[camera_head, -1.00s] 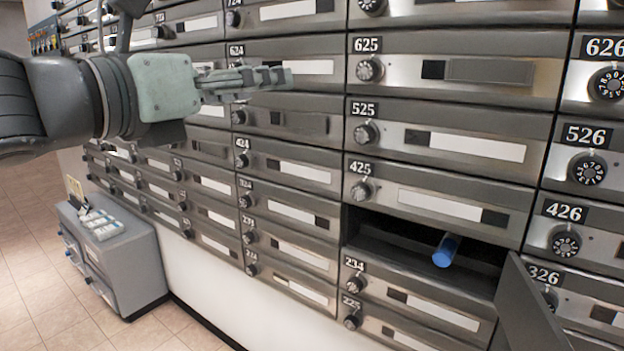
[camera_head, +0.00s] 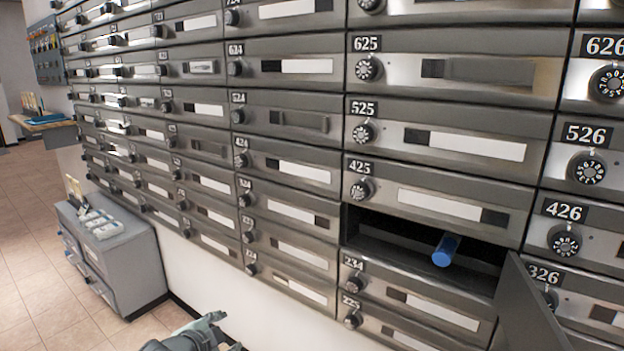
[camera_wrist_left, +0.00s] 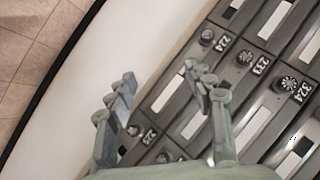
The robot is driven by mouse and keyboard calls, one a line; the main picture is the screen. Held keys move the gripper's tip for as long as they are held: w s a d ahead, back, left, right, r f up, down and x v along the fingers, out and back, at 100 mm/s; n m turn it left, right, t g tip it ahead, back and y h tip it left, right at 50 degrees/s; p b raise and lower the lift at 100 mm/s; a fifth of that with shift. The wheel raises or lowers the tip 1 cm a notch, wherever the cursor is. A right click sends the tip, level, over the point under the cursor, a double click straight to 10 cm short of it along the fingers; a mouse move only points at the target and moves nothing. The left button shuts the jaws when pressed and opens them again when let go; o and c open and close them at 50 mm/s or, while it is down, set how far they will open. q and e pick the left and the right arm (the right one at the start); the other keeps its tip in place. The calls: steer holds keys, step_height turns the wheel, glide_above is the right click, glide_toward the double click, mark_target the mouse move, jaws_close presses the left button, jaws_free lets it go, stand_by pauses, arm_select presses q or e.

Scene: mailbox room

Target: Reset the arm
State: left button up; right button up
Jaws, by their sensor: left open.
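My left gripper (camera_head: 222,340) shows at the bottom edge of the head view, low in front of the white wall under the mailboxes. Most of that arm is out of the picture. In the left wrist view the gripper (camera_wrist_left: 163,100) is open, its two fingers apart with nothing between them. Behind the fingers are small mailbox doors and the white wall. My right gripper is in neither view.
A wall of numbered mailboxes (camera_head: 440,95) fills the view. One compartment (camera_head: 385,235) is open, with a blue cylinder (camera_head: 446,250) inside and its door (camera_head: 530,310) swung outward. A grey cabinet (camera_head: 112,258) stands on the tiled floor at left.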

arm_select(q)
steer(key=s+a+f+n+g+y, duration=0.1)
steer(key=s+a+f+n+g, duration=0.15)
steer(key=s+f, duration=0.7)
steer(key=s+a+f+n+g+y, duration=0.1)
steer(key=s+a+f+n+g, duration=0.2)
steer(key=s+f, duration=0.65)
steer(key=s+a+f+n+g, duration=0.1)
steer(key=s+f+n, duration=0.1)
steer(key=s+f, duration=0.4)
steer(key=s+a+f+n+g+y, duration=0.1)
steer(key=s+a+f+n+g, duration=0.1)
steer(key=s+f, duration=0.5)
steer(key=s+n, duration=0.1)
steer(key=s, duration=0.2)
steer(key=shift+s+a+f, duration=0.25)
steer(key=shift+s+f, duration=0.05)
steer(key=shift+s, duration=0.1)
steer(key=shift+d, duration=0.15)
